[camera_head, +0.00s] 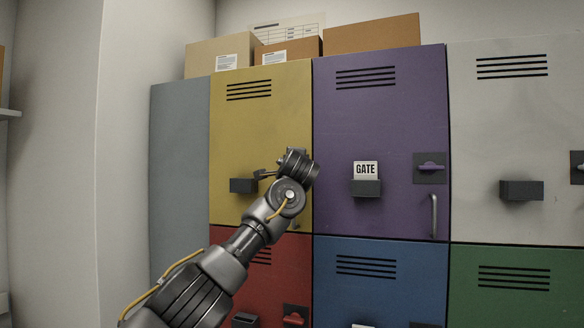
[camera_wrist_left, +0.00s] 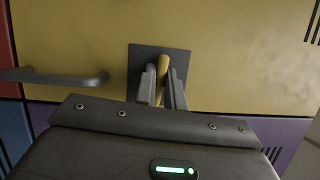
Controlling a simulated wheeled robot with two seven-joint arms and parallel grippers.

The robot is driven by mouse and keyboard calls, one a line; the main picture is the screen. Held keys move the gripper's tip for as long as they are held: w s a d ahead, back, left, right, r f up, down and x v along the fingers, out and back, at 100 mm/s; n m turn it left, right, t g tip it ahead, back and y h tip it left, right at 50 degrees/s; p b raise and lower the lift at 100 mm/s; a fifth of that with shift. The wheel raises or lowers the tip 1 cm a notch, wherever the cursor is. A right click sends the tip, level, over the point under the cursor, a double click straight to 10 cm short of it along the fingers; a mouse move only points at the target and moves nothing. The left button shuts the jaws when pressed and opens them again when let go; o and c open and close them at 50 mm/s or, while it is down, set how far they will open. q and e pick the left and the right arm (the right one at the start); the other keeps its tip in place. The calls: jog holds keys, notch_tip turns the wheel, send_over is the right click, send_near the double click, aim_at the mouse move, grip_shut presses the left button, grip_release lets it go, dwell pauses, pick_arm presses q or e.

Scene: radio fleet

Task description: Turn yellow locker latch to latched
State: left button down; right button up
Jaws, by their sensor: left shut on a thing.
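The yellow locker (camera_head: 240,130) is in the top row, left of the purple locker, with its door flush. Its yellow latch lever (camera_wrist_left: 163,66) sits on a dark square plate (camera_wrist_left: 181,58) in the left wrist view. The lever runs roughly up and down in that view. My left gripper (camera_wrist_left: 162,82) is shut on the lever, one finger on each side. In the head view my left gripper (camera_head: 298,166) is at the yellow door's right edge and hides the latch. My right gripper is not in view.
A bar handle (camera_wrist_left: 60,77) is beside the latch in the left wrist view. A dark card holder (camera_head: 243,186) is on the yellow door. The purple locker (camera_head: 380,120) has a GATE card and its own latch (camera_head: 431,168). Boxes (camera_head: 370,35) stand on top.

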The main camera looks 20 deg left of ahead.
pick_arm(q)
jog(key=shift+n, duration=0.7)
jog(key=c, duration=1.5)
grip_release()
jog(key=shift+s+f, duration=0.1)
jog(key=b+v, duration=0.7)
jog(key=v, duration=0.3)
jog(key=shift+s+r, duration=0.3)
